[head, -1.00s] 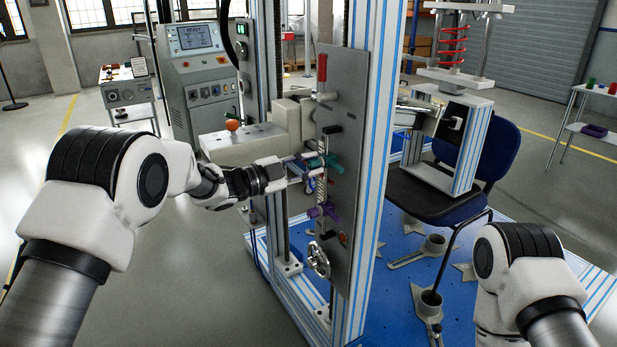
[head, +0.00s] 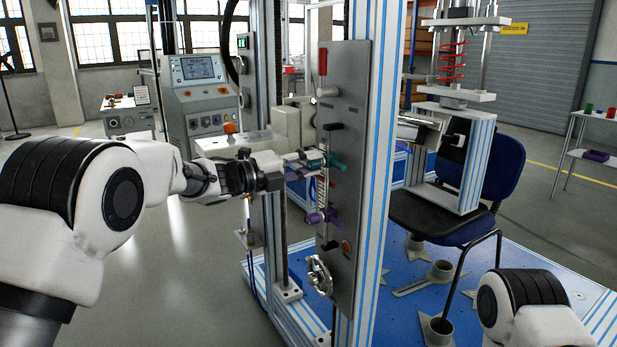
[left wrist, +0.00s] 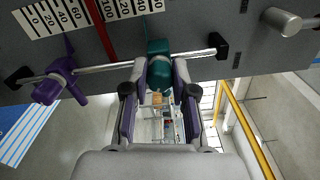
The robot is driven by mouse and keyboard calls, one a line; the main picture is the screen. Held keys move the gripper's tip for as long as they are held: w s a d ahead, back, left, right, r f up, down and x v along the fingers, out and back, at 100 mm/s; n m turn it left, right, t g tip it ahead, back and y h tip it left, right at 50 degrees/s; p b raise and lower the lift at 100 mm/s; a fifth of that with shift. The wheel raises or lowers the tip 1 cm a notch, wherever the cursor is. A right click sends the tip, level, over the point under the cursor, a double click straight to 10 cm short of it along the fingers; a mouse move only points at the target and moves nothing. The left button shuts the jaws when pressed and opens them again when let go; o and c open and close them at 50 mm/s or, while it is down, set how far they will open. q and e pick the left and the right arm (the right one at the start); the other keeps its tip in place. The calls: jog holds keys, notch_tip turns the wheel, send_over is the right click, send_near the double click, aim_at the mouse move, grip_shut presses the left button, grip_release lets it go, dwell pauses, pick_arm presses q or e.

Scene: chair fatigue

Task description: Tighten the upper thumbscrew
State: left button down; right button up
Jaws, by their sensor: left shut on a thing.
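The upper thumbscrew is teal (head: 336,161) and sits on a thin vertical rod on the grey panel (head: 350,105). It also shows in the left wrist view (left wrist: 158,55). My left gripper (head: 316,161) reaches it from the left and is shut on it; in the left wrist view its two fingers (left wrist: 160,85) lie on either side of the teal body. A purple thumbscrew (head: 322,216) sits lower on the same rod and shows at the left of the wrist view (left wrist: 60,82), apart from the fingers. Only my right arm's upper part shows; its gripper is out of view.
A handwheel (head: 319,276) is low on the panel, and a red handle (head: 323,62) is near its top. A printed scale (left wrist: 90,12) runs beside the rod. The blue-edged frame post (head: 384,150) stands right of the panel. A chair (head: 490,165) stands on the blue platform.

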pick_arm(q)
jog(key=shift+m+b, duration=0.6)
jog(key=shift+m, duration=0.2)
jog(key=c, duration=0.9)
grip_release()
jog(key=shift+c, duration=0.2)
